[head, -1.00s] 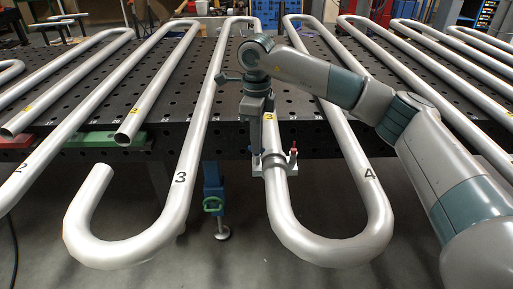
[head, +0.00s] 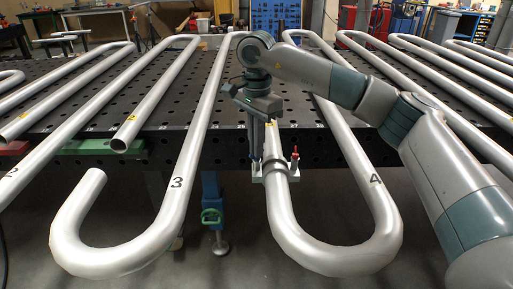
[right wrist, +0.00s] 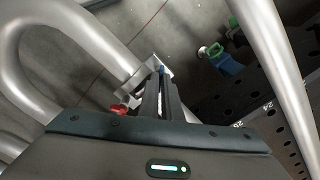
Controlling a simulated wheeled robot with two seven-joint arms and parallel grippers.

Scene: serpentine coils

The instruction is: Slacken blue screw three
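The silver pipe clamp (head: 277,167) sits around the pipe just beyond the table's front edge, with a red screw (head: 295,155) upright on its right side. In the right wrist view the clamp (right wrist: 130,80) shows its red screw (right wrist: 119,110) at the left and a small blue screw (right wrist: 162,69) at my fingertips. My right gripper (head: 258,150) points down at the clamp's left side. Its fingers (right wrist: 161,82) are close together and appear shut on the blue screw, which they mostly cover. My left gripper is not in view.
Long bent pipes (head: 180,150) marked with numbers run across the dark perforated table (head: 220,130) and overhang its front. A blue stand with a green handle (head: 212,215) is left of the clamp. Open floor lies below.

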